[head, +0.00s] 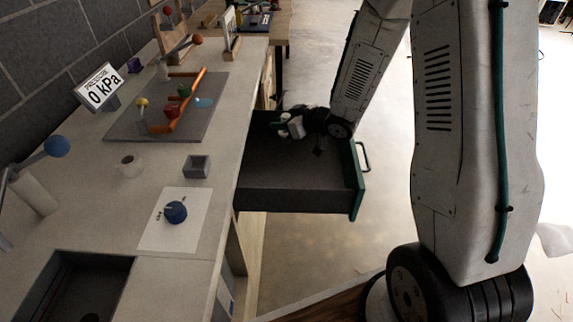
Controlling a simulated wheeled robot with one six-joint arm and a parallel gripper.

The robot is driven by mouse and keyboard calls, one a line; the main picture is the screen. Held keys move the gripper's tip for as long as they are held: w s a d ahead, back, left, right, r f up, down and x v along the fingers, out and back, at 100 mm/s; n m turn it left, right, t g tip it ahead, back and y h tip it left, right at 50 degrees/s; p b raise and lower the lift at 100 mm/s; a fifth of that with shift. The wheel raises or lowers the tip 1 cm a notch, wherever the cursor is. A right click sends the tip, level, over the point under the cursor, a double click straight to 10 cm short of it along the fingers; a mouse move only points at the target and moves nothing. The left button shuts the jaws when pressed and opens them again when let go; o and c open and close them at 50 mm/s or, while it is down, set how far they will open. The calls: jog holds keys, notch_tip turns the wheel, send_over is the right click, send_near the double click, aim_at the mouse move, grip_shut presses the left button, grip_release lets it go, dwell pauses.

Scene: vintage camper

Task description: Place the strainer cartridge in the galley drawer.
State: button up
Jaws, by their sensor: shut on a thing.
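The galley drawer (290,172) is pulled open from the counter's right side. It has a dark interior, a green-edged front and a handle on the right; its visible floor is bare. My gripper (298,128) is at the far end of the drawer, over or just inside it; I cannot tell its exact height. It is shut on a small pale piece, which I take for the strainer cartridge (293,124). The fingers and the cartridge are small and partly hidden by my wrist.
The counter holds a grey board with coloured valves (165,105), a pressure sign (100,88), a white ring-shaped cup (130,165), a small grey box (197,166) and a blue knob (175,212) on a white plate. A sink (80,285) is at the near left. Clear floor lies right of the drawer.

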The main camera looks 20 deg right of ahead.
notch_tip(320, 180, down, 11)
jog(key=shift+s+d+r, duration=0.1)
jog(key=shift+d+r, duration=0.05)
jog(key=shift+r, duration=0.05)
dwell(0.4)
jog(key=o, duration=1)
jog(key=shift+f, duration=0.1)
